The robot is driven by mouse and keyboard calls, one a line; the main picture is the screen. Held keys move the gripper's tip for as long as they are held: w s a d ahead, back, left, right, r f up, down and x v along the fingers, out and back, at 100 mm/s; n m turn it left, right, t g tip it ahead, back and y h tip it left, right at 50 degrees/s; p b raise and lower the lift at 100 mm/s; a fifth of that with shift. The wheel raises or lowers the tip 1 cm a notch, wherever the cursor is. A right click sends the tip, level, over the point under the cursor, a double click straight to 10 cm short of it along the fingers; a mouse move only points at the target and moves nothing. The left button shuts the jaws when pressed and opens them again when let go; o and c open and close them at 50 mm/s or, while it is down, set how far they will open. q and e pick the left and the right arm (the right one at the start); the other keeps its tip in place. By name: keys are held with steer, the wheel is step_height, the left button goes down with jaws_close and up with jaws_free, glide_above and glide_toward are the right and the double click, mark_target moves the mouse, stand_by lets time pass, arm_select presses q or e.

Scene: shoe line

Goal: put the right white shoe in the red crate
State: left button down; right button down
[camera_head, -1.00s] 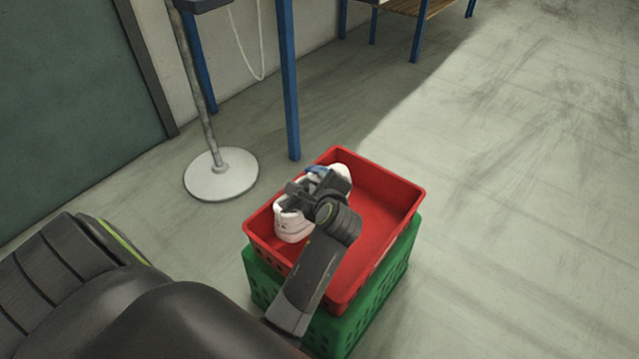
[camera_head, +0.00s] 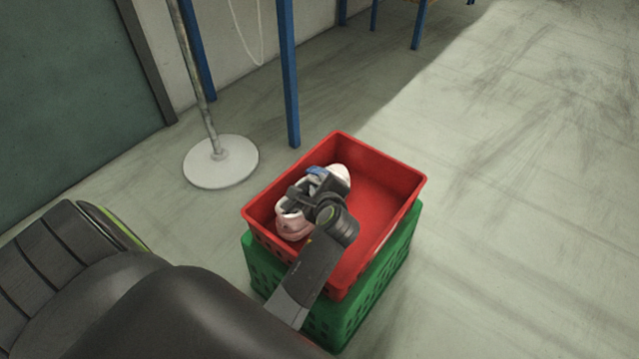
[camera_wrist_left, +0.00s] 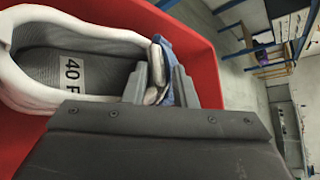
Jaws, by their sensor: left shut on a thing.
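The white shoe (camera_head: 293,225) is inside the red crate (camera_head: 391,177), toward its left side, partly covered by my gripper. My left gripper (camera_head: 312,187) reaches over the crate and is shut on the shoe near its blue strap or tongue. In the left wrist view the shoe (camera_wrist_left: 28,93) shows its open collar and a "40" label on the insole, with the red crate wall (camera_wrist_left: 190,45) behind it. The gripper fingers (camera_wrist_left: 160,85) pinch the blue part there. I cannot tell whether the sole rests on the crate floor. My right gripper is not in view.
The red crate sits on a green crate (camera_head: 375,290) on the floor. A stand with a round pale base (camera_head: 221,163) and a blue post (camera_head: 289,80) are behind to the left. The floor on the right is clear.

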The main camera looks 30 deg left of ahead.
arm_select(q)
steer(key=c, duration=1.1)
jaws_free()
steer(key=d+r+m+t+h+p, duration=0.1)
steer(key=d+r+m+h+p, duration=0.1)
steer(key=r+p, duration=2.1)
steer(key=shift+w+d+r+m+t, duration=0.3)
steer(key=shift+w+d+r+t, duration=0.25)
steer(key=shift+r, duration=4.15)
steer(key=shift+s+d, duration=0.1)
steer(key=shift+s, duration=0.05)
